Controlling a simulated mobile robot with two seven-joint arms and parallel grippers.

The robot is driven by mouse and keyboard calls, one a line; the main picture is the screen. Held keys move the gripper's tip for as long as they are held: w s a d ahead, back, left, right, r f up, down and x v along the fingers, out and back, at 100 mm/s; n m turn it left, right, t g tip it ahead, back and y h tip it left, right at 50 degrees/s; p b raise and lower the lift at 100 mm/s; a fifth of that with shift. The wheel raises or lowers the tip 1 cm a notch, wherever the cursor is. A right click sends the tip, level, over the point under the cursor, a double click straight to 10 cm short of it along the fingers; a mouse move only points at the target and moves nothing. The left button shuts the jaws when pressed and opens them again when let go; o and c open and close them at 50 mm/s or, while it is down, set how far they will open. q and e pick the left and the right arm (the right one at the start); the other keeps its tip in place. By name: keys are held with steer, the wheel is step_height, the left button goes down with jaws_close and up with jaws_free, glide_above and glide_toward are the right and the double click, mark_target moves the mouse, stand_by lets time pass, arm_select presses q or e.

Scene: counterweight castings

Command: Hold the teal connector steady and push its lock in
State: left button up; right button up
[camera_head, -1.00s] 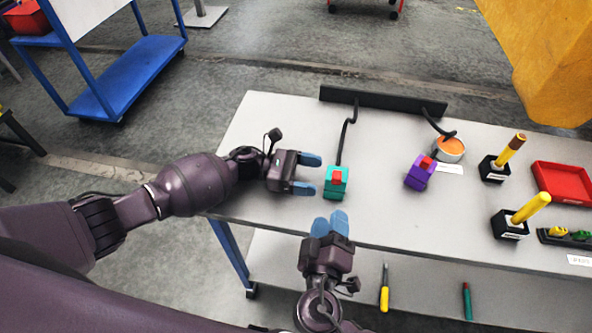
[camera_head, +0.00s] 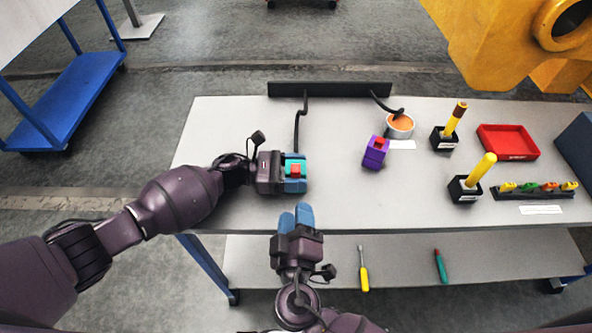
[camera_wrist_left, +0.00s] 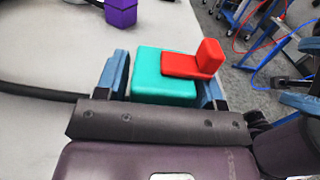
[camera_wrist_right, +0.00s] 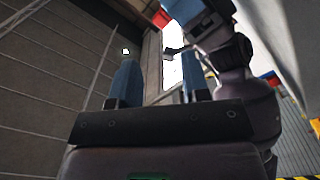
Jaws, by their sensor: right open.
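The teal connector (camera_head: 287,165) stands near the table's front left, with a dark cable running back from it. My left gripper (camera_head: 295,171) is around it, a blue finger on each side close against it; it looks shut on the connector. The left wrist view shows the teal block (camera_wrist_left: 160,85) between the fingers. Its red lock (camera_wrist_left: 195,63) lies on top, its upright tab at the right end, sticking out past the block there. My right gripper (camera_head: 296,216) is open and empty at the table's front edge, below the connector in the head view; its fingers also show in the right wrist view (camera_wrist_right: 160,85).
A purple connector (camera_head: 375,153) with a red lock stands to the right, near a round tin (camera_head: 399,126). Yellow-handled tools in black holders (camera_head: 464,190), a red tray (camera_head: 508,142) and a rack (camera_head: 534,194) are farther right. The table between the connectors is clear.

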arm_select(q)
steer(key=c, duration=0.7)
arm_select(e)
steer(key=shift+w+r, duration=0.2)
steer(key=c, duration=0.4)
steer(key=shift+n+t+y, duration=0.5)
steer(key=shift+t, duration=0.4)
steer(key=w+r, duration=0.1)
steer(key=w+d+r, duration=0.1)
steer(key=w+r, duration=0.3)
steer(key=shift+d+r, duration=0.1)
steer(key=shift+d, duration=0.25)
jaws_close()
steer(key=w+d+r+m+g+y, duration=0.1)
steer(key=w+d+r+g, duration=0.35)
steer(key=r, duration=0.25)
steer(key=s+a+f+n+g+y, duration=0.1)
steer(key=s+f+n+g+y, duration=0.1)
steer(key=s+n+g, duration=0.4)
steer(key=s+f+g, duration=0.1)
steer(key=s+g, duration=0.2)
steer(key=s, duration=0.1)
steer(key=shift+a+y, duration=0.3)
